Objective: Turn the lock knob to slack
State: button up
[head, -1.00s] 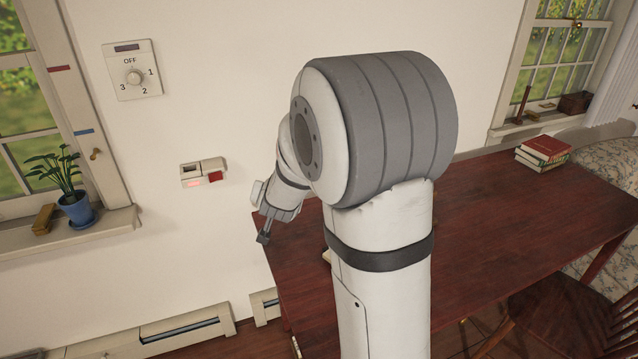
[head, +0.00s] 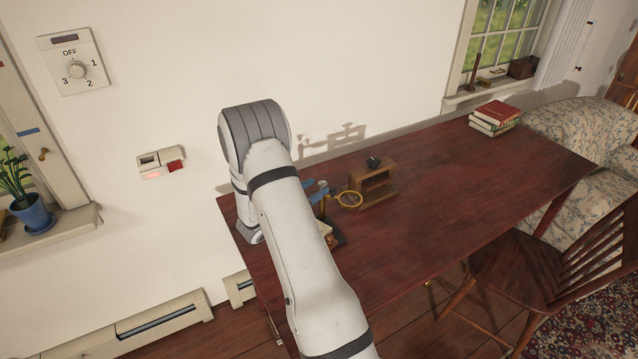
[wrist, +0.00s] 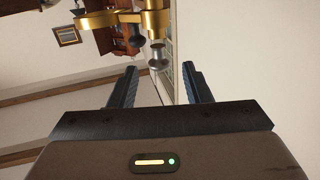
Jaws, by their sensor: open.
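In the wrist view, a small grey spool-shaped knob (wrist: 158,57), which looks like the lock knob, hangs by a brass bracket (wrist: 118,19). It lies beyond my gripper (wrist: 159,84), in line with the gap between the fingers. The two dark fingers are apart with nothing between them, and neither visibly touches the knob. I cannot read any mark for slack. In the head view, my arm hides most of the spot. A brass ring (head: 348,199) and blue parts (head: 318,190) show beside it on the table (head: 440,210). I cannot make out the knob there.
A small wooden stand (head: 372,187) is right of the brass ring. Red books (head: 495,117) lie at the table's far end. A dial marked OFF, 1, 2, 3 (head: 76,69) and a small box with a red button (head: 174,167) are on the wall. The table's middle is clear.

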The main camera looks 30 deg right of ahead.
aim_at(319, 185)
jog(key=shift+p+x, duration=0.3)
jog(key=shift+x, duration=1.6)
